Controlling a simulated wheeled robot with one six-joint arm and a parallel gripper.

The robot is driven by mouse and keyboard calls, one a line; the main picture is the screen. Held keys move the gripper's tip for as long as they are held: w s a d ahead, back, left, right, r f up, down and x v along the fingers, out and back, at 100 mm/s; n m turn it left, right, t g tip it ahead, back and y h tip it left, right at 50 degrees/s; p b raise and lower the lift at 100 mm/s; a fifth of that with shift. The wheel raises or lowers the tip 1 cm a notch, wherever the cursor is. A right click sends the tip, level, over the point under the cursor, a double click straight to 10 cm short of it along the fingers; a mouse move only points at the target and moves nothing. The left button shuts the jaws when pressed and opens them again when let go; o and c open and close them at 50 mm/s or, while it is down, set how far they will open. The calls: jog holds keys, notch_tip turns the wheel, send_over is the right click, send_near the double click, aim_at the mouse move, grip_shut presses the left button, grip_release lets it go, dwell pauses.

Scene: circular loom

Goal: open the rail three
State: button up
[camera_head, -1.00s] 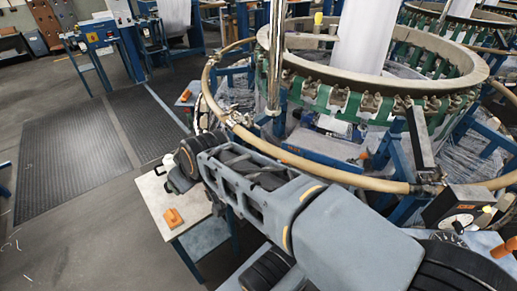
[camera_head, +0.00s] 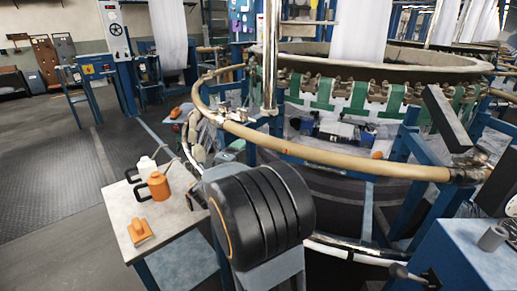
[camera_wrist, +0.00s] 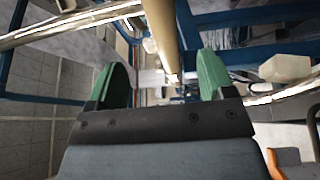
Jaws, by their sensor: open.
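A tan curved rail (camera_head: 330,155) runs around the front of the circular loom (camera_head: 420,95), with metal joints along it. No label marks which section is rail three. In the wrist view, a tan rail section (camera_wrist: 160,28) comes down from the top edge to a metal joint, between the green fingers in the picture. My gripper (camera_wrist: 165,75) is open, with the fingers wide apart on either side of that rail and no visible contact. The depth between fingers and rail cannot be told. In the head view, my gripper is not visible.
A small table (camera_head: 185,225) at the left holds an orange jug (camera_head: 159,186), a white jug (camera_head: 147,167) and an orange block (camera_head: 140,231). A shiny vertical post (camera_head: 271,55) stands before the loom. A blue box (camera_head: 465,255) is at the lower right.

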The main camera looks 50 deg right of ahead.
aim_at(256, 141)
jog(key=b+x, duration=0.1)
jog(key=x, duration=0.5)
jog(key=b+x, duration=0.1)
jog(key=x, duration=0.6)
jog(key=shift+s+d+b, duration=0.15)
jog(key=shift+d+b, duration=0.2)
jog(key=shift+c, duration=0.2)
